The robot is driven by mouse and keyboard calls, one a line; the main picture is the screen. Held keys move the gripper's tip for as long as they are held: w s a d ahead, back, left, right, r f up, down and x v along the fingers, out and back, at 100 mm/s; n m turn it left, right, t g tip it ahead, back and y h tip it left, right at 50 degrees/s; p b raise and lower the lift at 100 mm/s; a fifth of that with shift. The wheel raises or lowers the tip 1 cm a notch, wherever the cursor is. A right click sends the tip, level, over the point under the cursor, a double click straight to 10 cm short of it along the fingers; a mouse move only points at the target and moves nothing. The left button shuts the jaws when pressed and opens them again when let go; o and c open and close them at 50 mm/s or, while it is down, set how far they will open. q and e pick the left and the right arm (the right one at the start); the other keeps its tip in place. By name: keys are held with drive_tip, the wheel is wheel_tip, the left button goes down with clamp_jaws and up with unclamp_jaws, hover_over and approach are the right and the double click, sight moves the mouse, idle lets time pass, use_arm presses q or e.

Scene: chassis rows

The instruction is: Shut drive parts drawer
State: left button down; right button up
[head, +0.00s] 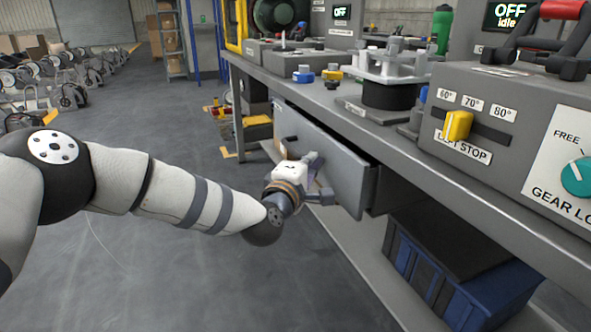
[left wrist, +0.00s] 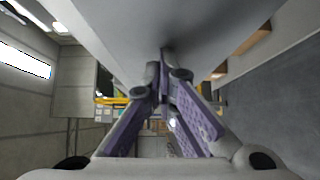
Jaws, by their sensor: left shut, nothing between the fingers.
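The drive parts drawer (head: 345,172) is a grey drawer under the workbench top in the head view. It stands partly out, with a dark gap between its front panel and the bench. My left gripper (head: 318,182) is in front of the drawer's front panel, near its lower middle part. Its fingers are shut with nothing between them. In the left wrist view the purple-padded fingers (left wrist: 165,72) point at a grey surface close ahead. I cannot tell whether the tips touch the panel. My right gripper is in neither view.
The grey workbench (head: 310,97) carries machines and a control box with a yellow slider (head: 457,126). A blue crate (head: 450,285) stands below the bench on the right.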

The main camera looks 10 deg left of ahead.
use_arm(q)
drive_tip(key=shift+w+d, duration=0.6)
drive_tip(key=shift+d, duration=0.3)
drive_tip(key=shift+r+b, duration=0.1)
drive_tip(key=shift+b, duration=0.2)
drive_tip(key=shift+d+r, duration=0.1)
